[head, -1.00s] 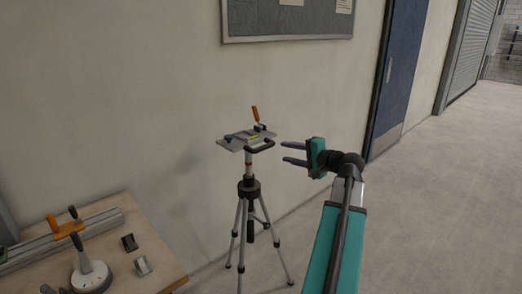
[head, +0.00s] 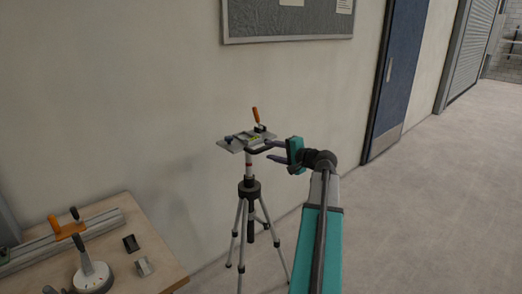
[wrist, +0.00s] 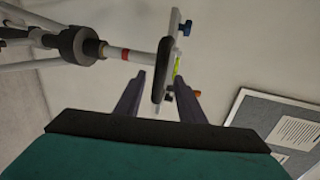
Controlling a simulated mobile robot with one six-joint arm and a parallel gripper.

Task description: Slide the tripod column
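The tripod (head: 247,205) stands upright by the wall with its legs spread. Its pale column (head: 249,172) has a red band and rises from a black collar (head: 249,189). The column and red band also show sideways in the wrist view (wrist: 122,53). A tilted grey plate (head: 236,144) sits on top, with a black bar handle (head: 257,151) at its near edge. My gripper (head: 268,151) is open at the handle's right end. In the wrist view, the handle (wrist: 161,72) lies between the parted fingertips (wrist: 160,78); contact cannot be told.
A notice board (head: 285,25) hangs on the wall behind. A blue door (head: 398,75) and open floor (head: 440,200) are at right.

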